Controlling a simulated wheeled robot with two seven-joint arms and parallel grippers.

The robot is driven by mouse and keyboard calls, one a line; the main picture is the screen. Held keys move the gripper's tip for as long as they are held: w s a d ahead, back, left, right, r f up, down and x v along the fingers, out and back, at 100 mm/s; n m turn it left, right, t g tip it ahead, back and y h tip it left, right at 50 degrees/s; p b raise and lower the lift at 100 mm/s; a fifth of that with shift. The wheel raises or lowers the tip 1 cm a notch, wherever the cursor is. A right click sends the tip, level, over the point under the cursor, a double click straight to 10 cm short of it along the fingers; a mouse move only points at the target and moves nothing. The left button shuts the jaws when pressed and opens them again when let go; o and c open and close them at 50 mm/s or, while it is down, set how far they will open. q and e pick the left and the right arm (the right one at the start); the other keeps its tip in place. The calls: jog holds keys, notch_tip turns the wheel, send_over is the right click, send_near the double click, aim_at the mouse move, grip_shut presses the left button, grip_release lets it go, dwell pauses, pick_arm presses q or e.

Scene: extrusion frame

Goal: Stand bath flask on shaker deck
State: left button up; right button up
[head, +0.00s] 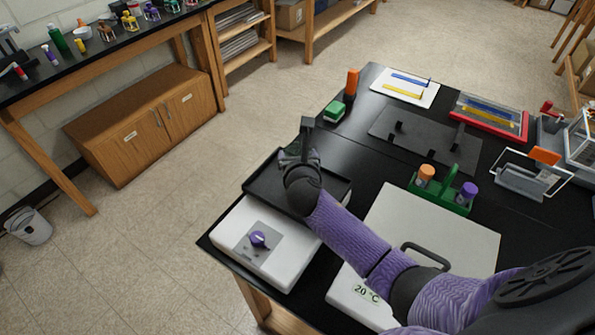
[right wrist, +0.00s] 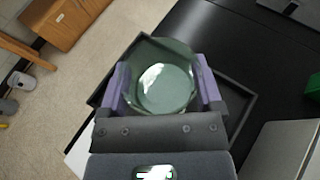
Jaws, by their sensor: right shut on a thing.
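The shaker is a white box (head: 242,222) with a purple knob, and its deck is a dark rimmed tray (head: 335,192) behind the knob. My right gripper (head: 300,150) is over the deck, its arm coming from the lower right. In the right wrist view my right gripper (right wrist: 162,95) is shut on the bath flask (right wrist: 160,62), a greenish glass vessel with a pale round patch inside. The dark deck (right wrist: 240,104) shows around and below the flask. My arm mostly hides the flask in the head view. I cannot tell whether its base touches the deck. My left gripper is not in view.
The white bath (head: 450,228) with a black handle and a 20 °C display stands right of the shaker, under my arm. A green rack (head: 440,200) holds orange-capped and purple-capped tubes. An orange bottle (head: 352,82) and a green block (head: 334,111) stand behind the deck.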

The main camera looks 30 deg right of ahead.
notch_tip(320, 180, down, 3)
jog(key=shift+f+b, duration=0.2)
jog(key=shift+b, duration=0.5)
jog(key=shift+r, duration=0.2)
jog(key=shift+f, duration=0.2)
jog(key=o, duration=1.1)
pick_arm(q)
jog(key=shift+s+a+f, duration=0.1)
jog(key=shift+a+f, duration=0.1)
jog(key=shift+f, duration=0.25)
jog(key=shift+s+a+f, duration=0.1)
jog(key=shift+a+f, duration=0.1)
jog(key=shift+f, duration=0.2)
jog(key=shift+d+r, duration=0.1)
pick_arm(e)
jog(key=shift+r, duration=0.15)
jog(key=shift+s+a+r+p, duration=0.15)
jog(key=shift+s+r+p, duration=0.1)
jog(key=shift+p, duration=0.1)
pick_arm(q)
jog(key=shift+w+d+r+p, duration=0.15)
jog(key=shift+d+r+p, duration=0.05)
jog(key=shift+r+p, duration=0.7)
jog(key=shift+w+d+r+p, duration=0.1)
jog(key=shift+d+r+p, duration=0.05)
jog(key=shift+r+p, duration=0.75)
pick_arm(e)
jog(key=shift+v, duration=5.7)
